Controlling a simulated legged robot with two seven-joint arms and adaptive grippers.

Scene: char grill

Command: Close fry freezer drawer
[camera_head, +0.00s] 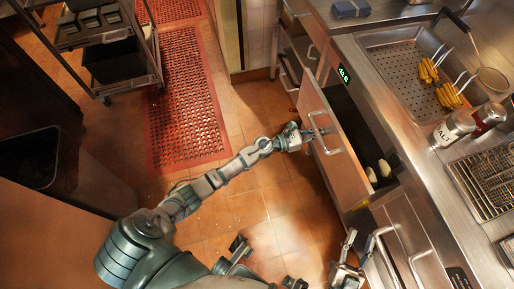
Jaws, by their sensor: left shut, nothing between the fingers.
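The fry freezer drawer (343,168) is pulled out from the counter on the right, with its front facing left. Its dark inside shows, with a few pale items (384,168) at the near end. A metal handle (332,147) is on the drawer front. My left gripper (318,132) is at the drawer front by the handle, shut with nothing held; whether it touches the front is unclear. My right gripper (360,243) is low in the picture, beside the nearer cabinet fronts; its fingers look spread and empty.
The steel counter (398,110) above holds a perforated tray (389,57) with fry baskets, shakers (454,127) and a rack (487,179). Another cabinet handle (420,262) is at lower right. A cart (110,45) stands at upper left. Tiled floor left of the drawer is open.

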